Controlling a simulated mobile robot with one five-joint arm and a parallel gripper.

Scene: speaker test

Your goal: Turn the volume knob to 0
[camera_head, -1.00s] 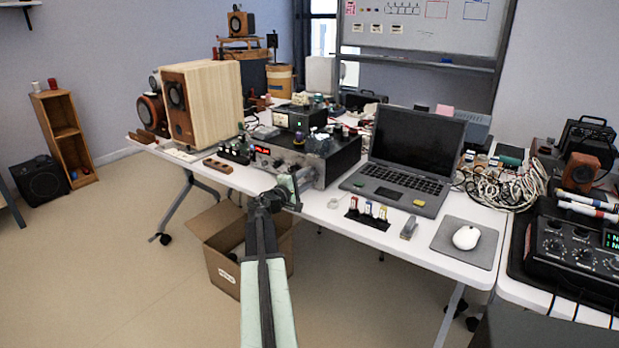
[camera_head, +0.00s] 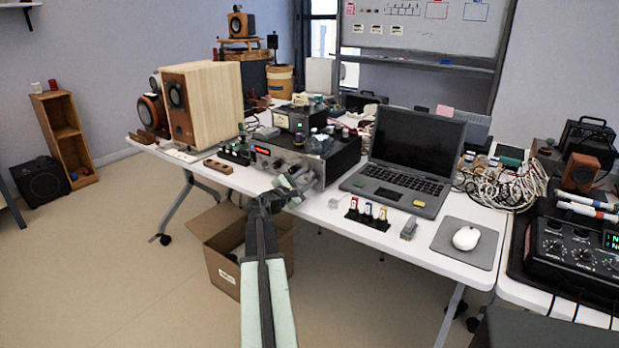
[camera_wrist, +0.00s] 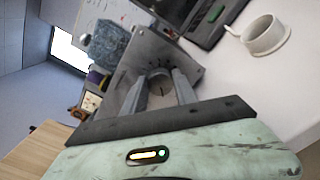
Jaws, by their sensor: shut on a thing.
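The volume knob (camera_wrist: 160,80) is a round grey dial on the amplifier's front panel (camera_wrist: 190,68), with dark tick marks around part of its rim. In the wrist view my gripper (camera_wrist: 160,75) has one finger on each side of the knob and is shut on it. A short dark line shows on the knob's face. In the head view the black amplifier (camera_head: 335,153) has a lit red display and stands on the white table. My gripper (camera_head: 295,181) is at the right part of its front and hides the knob there.
A laptop (camera_head: 415,140) stands right of the amplifier. A cardboard box (camera_head: 215,240) is on the floor below. A wooden speaker (camera_head: 205,100) stands left.

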